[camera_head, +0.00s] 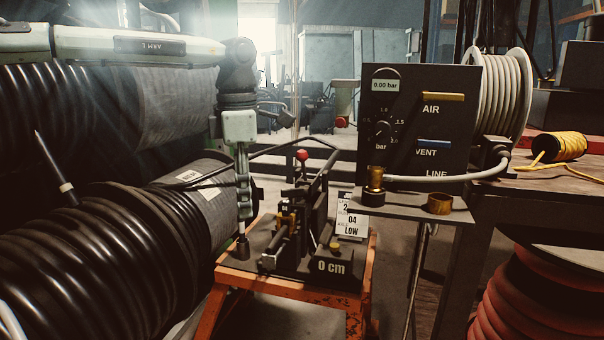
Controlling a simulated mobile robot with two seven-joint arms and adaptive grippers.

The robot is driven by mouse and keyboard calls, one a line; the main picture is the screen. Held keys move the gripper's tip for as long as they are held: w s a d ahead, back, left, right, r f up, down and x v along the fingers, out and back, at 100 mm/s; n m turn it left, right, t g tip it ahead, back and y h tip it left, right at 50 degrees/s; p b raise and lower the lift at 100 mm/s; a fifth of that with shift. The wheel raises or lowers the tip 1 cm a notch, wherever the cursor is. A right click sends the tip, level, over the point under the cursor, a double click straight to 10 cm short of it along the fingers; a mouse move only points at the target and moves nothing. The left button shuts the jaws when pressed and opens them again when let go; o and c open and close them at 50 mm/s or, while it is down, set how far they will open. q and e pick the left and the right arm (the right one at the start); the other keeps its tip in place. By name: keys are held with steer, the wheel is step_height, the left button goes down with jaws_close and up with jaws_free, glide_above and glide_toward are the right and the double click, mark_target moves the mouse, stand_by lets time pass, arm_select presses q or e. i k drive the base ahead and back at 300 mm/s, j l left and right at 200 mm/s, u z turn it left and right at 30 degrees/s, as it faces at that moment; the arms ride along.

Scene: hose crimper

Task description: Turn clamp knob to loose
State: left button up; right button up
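My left gripper (243,212) hangs from the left arm and points down over the left side of the crimper bench. Its fingers look narrow and close together from this angle, and I cannot tell whether they are open. A small dark knob (242,248) stands on the bench plate just below the fingertips; I cannot tell if they touch it. No marking that names it as the clamp knob is readable. The black crimper (317,215) stands right of the gripper, with a red ball (302,155) on top and a "0 cm" label in front. My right gripper is not in view.
Large black hose coils (90,255) fill the left side, close to my arm. A black AIR/VENT/LINE panel (408,115) with a 0.00 bar display stands right. A brass fitting (375,183) and brass ring (439,204) sit on its shelf. A red reel (540,295) is lower right.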

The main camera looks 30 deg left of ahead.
mark_target(292, 194)
steer(key=i+j, duration=0.2)
steer(key=i, duration=0.2)
steer(key=i+j, duration=0.2)
steer(key=i, duration=0.25)
